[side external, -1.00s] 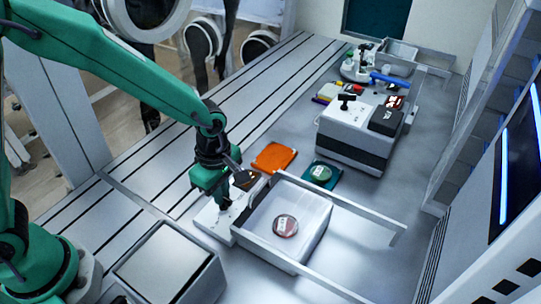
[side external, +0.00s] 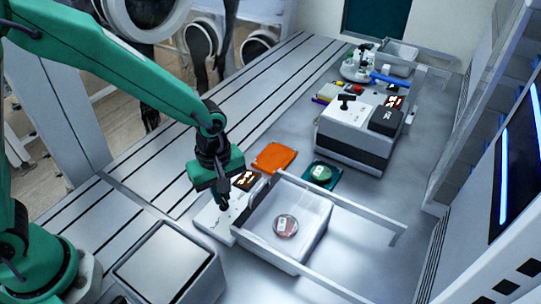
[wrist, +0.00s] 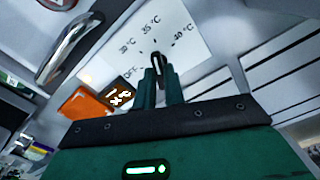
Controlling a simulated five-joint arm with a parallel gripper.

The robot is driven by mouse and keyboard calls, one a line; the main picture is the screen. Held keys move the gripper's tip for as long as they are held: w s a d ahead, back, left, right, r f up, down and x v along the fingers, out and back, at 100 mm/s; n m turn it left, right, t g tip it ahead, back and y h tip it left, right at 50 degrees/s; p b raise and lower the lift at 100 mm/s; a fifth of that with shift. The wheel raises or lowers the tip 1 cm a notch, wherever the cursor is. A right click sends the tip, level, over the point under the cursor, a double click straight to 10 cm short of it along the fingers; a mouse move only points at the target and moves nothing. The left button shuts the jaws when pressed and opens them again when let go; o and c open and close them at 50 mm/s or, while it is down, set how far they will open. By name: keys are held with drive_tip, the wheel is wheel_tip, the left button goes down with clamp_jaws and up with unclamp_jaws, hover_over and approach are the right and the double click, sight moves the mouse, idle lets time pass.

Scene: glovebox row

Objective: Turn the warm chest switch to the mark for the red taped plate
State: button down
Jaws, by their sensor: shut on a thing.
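In the wrist view the dial plate (wrist: 185,55) shows OFF, 30 °C, 35 °C and 40 °C around a black switch knob (wrist: 157,62). My gripper (side external: 223,203) is shut on the knob, and its fingers (wrist: 160,82) hide the lower part. The knob's top end lies below the 35 °C mark; its exact pointing is hard to tell. A lit display (wrist: 118,96) is beside the dial. A plate with reddish contents and a pale label (side external: 286,226) lies in the drawer.
A second white chest (side external: 352,135) with a black knob stands farther back. The drawer's long rails (side external: 350,212) reach right. A grey-topped box (side external: 165,262) stands front left.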

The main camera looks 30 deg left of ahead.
sight(222, 197)
drive_tip(key=shift+m, duration=1.2)
drive_tip(key=c, duration=1.5)
unclamp_jaws()
drive_tip(key=shift+r, duration=0.1)
wheel_tip(222, 197, up, 7)
drive_tip(key=shift+r, duration=0.35)
